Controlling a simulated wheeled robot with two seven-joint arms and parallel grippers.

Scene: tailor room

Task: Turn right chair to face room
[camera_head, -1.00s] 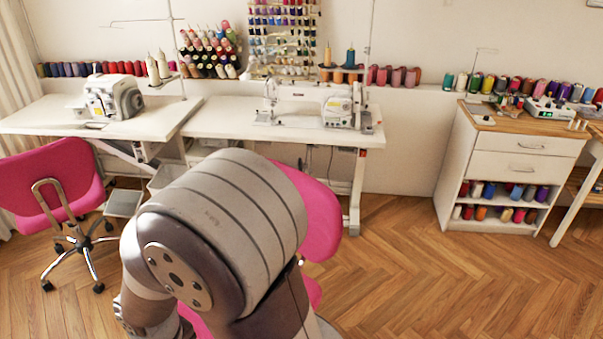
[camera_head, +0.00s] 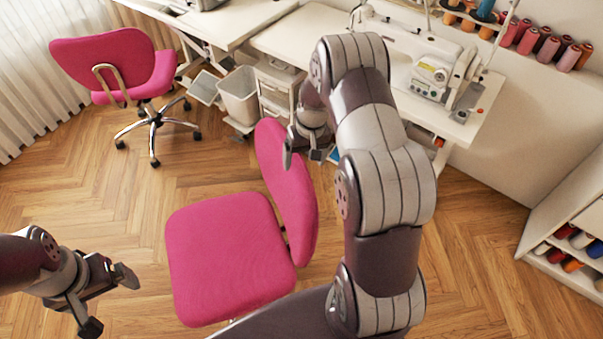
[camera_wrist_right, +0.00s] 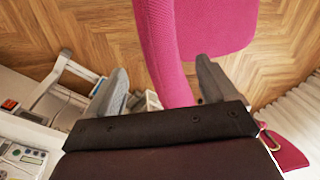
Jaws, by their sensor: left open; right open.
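The right chair is the pink one in the middle of the head view, with its seat (camera_head: 225,258) on the left and its upright backrest (camera_head: 288,195) on the right, the side towards my right arm. My right gripper (camera_head: 304,155) is open at the top of the backrest. In the right wrist view the backrest (camera_wrist_right: 163,55) shows between the open fingers (camera_wrist_right: 162,86), nearer the right one; I cannot tell whether they touch. My left gripper (camera_head: 110,302) is open and empty, left of the seat and apart from it. The chair's base is mostly hidden.
A second pink chair (camera_head: 105,60) stands at the upper left. A sewing table (camera_head: 310,35) with a machine (camera_head: 437,72) is behind my right arm. A white bin (camera_head: 238,95) stands below the tables. A shelf unit (camera_head: 570,235) is at the right. Wooden floor is free left of the seat.

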